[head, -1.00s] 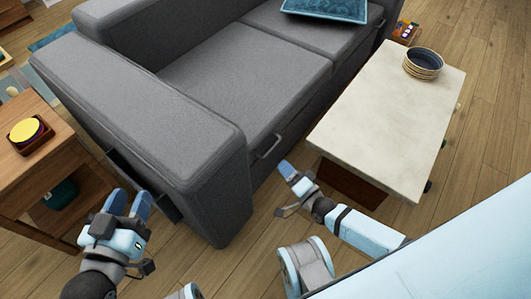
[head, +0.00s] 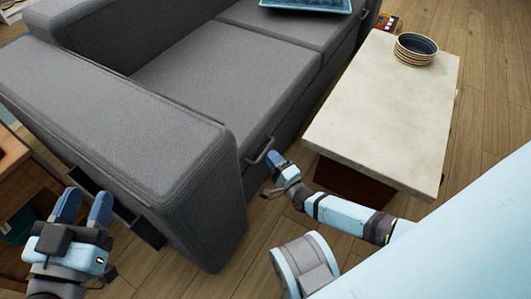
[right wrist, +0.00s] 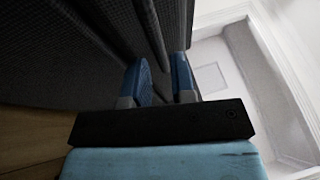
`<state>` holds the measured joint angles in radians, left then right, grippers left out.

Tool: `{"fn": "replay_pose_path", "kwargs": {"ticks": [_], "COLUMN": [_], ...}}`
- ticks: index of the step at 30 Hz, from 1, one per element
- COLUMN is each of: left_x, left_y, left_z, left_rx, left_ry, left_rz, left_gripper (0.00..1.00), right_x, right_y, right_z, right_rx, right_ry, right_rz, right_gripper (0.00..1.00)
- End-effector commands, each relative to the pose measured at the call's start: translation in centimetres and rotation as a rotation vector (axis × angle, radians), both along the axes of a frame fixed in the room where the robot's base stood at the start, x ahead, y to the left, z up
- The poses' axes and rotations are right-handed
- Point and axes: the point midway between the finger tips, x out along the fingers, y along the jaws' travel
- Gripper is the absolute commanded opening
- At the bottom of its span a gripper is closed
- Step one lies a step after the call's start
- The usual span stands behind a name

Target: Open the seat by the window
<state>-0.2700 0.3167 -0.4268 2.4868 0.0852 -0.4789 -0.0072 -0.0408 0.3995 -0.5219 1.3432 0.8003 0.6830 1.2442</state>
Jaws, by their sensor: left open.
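The grey sofa has a seat cushion (head: 225,75) nearest me with a grey bar handle (head: 261,150) on its front face, beside the thick armrest. The seat lies flat and closed. My right gripper (head: 273,158) is at the handle, its fingertips close to the bar; I cannot tell whether they touch it. In the right wrist view its two blue fingers (right wrist: 161,80) stand apart, pointing at dark grey fabric, and no handle shows clearly between them. My left gripper (head: 83,205) is open and empty, low at the left by the armrest's outer side.
A pale-topped coffee table (head: 370,110) with stacked bowls (head: 415,48) stands right of the sofa, close to my right arm. A wooden side table (head: 12,170) is at the left edge. Wood floor shows between sofa and table.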

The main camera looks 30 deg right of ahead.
Motion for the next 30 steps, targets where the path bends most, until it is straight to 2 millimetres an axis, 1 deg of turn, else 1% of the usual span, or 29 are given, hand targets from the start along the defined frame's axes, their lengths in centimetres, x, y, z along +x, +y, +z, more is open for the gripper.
{"fn": "replay_pose_path", "kwargs": {"ticks": [1, 3, 7, 12, 19, 22, 30], "left_x": [0.1, 0.2, 0.5, 0.5, 0.4, 0.4, 0.4], "left_y": [0.1, 0.2, 0.3, 0.3, 0.4, 0.4, 0.4], "left_z": [-0.3, -0.2, 0.0, 0.2, 0.2, 0.2, 0.5], "left_rx": [0.01, 0.022, 0.034, 0.041, 0.048, 0.05, 0.047], "left_ry": [-0.017, -0.036, -0.066, -0.083, -0.085, -0.085, -0.082], "left_rz": [0.0, 0.002, 0.004, 0.005, 0.003, 0.003, 0.002], "left_gripper": [0.43, 0.43, 0.43, 0.43, 0.43, 0.43, 0.43], "right_x": [1.0, 2.0, 3.3, 3.9, 4.0, 3.9, 3.9], "right_y": [0.1, 0.3, 0.4, 0.5, 0.5, 0.5, 0.5], "right_z": [0.0, 0.2, 0.5, 0.7, 0.7, 0.7, 1.0], "right_rx": [0.001, 0.001, 0.0, -0.001, -0.001, -0.001, -0.001], "right_ry": [-0.003, -0.002, -0.001, 0.001, 0.001, 0.001, 0.002], "right_rz": [0.0, 0.0, 0.0, 0.0, 0.0, 0.0, 0.0], "right_gripper": [0.24, 0.24, 0.24, 0.24, 0.24, 0.01, 0.0]}}
